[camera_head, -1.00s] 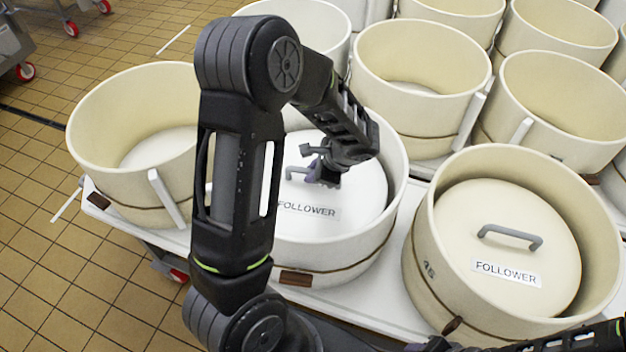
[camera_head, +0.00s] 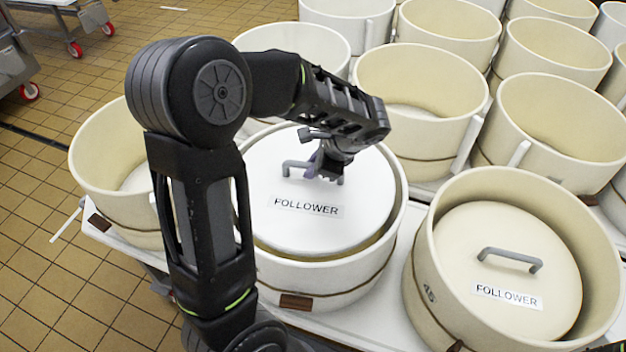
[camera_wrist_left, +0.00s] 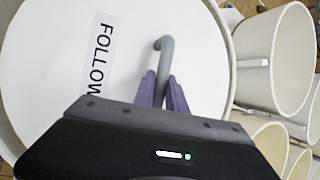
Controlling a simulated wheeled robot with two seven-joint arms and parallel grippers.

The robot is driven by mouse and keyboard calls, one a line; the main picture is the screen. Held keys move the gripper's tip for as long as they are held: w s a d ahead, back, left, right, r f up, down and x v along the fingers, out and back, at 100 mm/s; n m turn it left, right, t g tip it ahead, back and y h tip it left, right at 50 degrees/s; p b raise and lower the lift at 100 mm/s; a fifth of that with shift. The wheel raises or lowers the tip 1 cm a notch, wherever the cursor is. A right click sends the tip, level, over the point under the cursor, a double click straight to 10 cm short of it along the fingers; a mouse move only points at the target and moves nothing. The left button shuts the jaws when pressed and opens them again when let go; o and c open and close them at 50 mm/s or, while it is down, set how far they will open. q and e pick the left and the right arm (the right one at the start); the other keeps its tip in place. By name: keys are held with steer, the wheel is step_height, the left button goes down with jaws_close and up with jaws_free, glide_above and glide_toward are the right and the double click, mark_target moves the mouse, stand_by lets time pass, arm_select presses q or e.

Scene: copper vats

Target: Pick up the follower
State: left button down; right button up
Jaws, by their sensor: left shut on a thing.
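The follower (camera_head: 290,229) is a white disc with a grey bar handle and a label reading FOLLOWER. It sits in the upper part of a round cream mould (camera_head: 330,277) in the head view, its near edge about level with the rim. My left gripper (camera_head: 318,172) is shut on the follower's grey handle (camera_head: 290,166). In the left wrist view the purple fingers (camera_wrist_left: 164,90) close around the handle (camera_wrist_left: 163,50). A second follower (camera_head: 510,250) lies deeper inside the mould (camera_head: 437,318) at right.
The moulds stand on a white table (camera_head: 383,318). An empty mould (camera_head: 105,170) is at left, partly behind my left arm. Several empty moulds (camera_head: 418,70) crowd the back and right. Open tiled floor (camera_head: 35,250) lies at far left.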

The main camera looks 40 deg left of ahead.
arm_select(q)
step_height(320, 180, up, 7)
steer(key=shift+r, duration=0.1)
stand_by(0.3)
stand_by(0.7)
